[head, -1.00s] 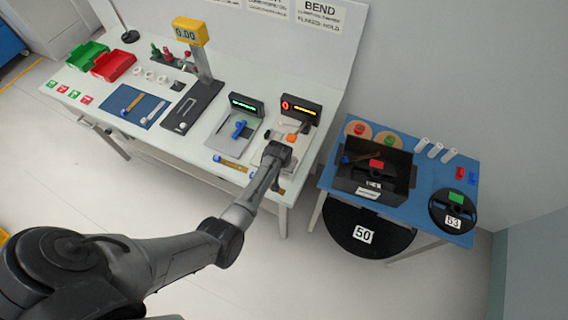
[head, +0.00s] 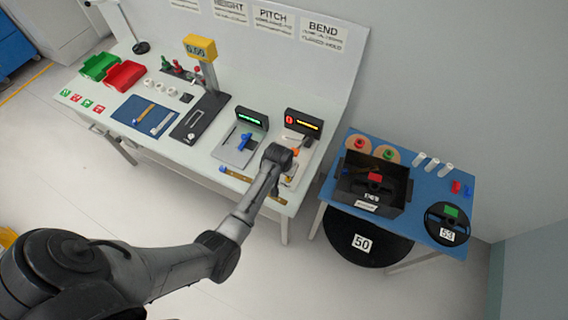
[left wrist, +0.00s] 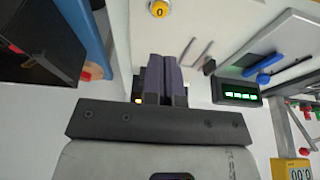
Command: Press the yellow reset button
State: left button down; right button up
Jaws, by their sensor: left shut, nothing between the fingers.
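The yellow reset button (left wrist: 159,8), round and marked 0, shows at the top edge of the left wrist view on the pale bench surface. My left gripper (left wrist: 163,58) is shut and empty, its two dark fingers side by side and pointing toward the button. A gap shows between fingertips and button in that picture; their height apart is hard to tell. In the head view my left wrist (head: 277,156) is over the right end of the bench, in front of the bend display (head: 303,124), and hides the fingers. I cannot make out the button there. My right gripper is out of view.
A green-lit display (left wrist: 238,92) and a blue-handled fixture (head: 246,141) stand beside my left wrist. A blue table (head: 420,215) with a black box (head: 345,187) is to the right, past a gap. The bench (head: 215,165) holds other stations leftward.

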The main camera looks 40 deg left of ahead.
pick_arm(q)
jog(key=v, duration=0.4)
jog(key=shift+r, duration=0.1)
dwell(0.4)
dwell(0.5)
